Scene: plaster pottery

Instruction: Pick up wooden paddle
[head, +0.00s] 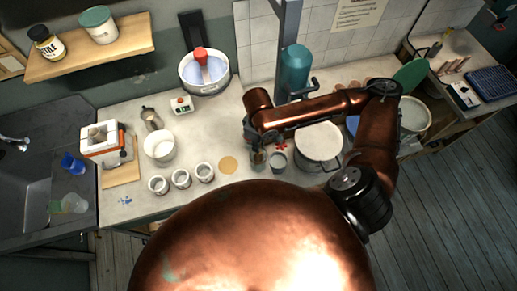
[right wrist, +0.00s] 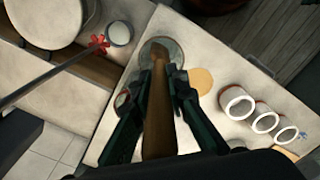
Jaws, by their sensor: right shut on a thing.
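The wooden paddle (right wrist: 157,118) shows as a brown handle in the middle of the right wrist view. Its far end reaches toward a round clear jar (right wrist: 168,44) on the worktop; I cannot tell how much of it is inside. My right gripper (right wrist: 160,80) is shut on the paddle, with a dark green finger on each side. In the head view, my right gripper (head: 257,146) points down above the jar (head: 257,165), and the paddle is hard to make out. My left gripper is not in view.
A small cup (head: 277,161) and a red item (head: 281,147) stand right of the jar. A round tan disc (head: 228,165) and several white cups (head: 181,178) are to the left. A large white bucket (head: 319,147) stands at right. The worktop behind the disc is clear.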

